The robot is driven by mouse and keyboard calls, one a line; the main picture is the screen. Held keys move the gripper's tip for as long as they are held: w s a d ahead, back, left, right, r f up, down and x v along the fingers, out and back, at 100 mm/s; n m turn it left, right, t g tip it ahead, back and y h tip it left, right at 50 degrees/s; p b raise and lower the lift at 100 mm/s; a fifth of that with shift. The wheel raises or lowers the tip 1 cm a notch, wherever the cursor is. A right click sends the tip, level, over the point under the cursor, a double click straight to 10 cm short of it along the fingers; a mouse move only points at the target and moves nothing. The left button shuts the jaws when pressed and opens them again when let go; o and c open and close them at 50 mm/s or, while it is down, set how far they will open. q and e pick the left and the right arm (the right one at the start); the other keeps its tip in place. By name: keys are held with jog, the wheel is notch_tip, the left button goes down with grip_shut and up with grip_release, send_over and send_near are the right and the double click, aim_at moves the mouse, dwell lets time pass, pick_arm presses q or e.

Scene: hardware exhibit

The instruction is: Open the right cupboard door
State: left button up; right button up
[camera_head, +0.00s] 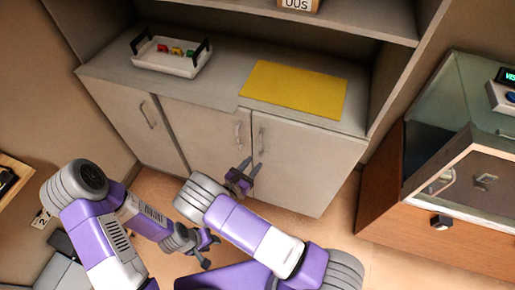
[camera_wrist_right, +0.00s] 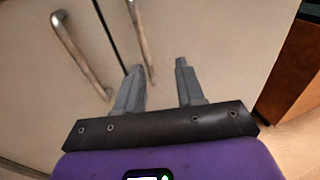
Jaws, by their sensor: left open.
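The right cupboard door (camera_head: 300,170) is a pale grey panel and looks shut. Its curved metal handle (camera_head: 260,141) is upright near the door's left edge; it also shows in the right wrist view (camera_wrist_right: 142,42). My right gripper (camera_head: 252,165) is in front of this door, just below the handle. In the right wrist view my right gripper (camera_wrist_right: 158,66) has its fingers apart, with the handle's lower end appearing between them; whether they touch it I cannot tell. My left gripper (camera_head: 211,251) is open and empty, low and away from the cupboard.
The adjoining door's handle (camera_wrist_right: 82,55) is close by, left of the seam. On the cupboard top are a white tray (camera_head: 172,57) with small coloured pieces and a yellow mat (camera_head: 295,88). A wooden display case (camera_head: 440,235) with glass stands at the right.

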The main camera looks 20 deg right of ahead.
jog(key=w+d+r+t+b, duration=0.1)
jog(key=w+d, duration=0.3)
jog(key=w, duration=0.2)
jog(key=shift+w+r+n+t, duration=0.15)
jog(key=shift+n+t, duration=0.15)
jog(key=shift+n, duration=0.1)
grip_shut()
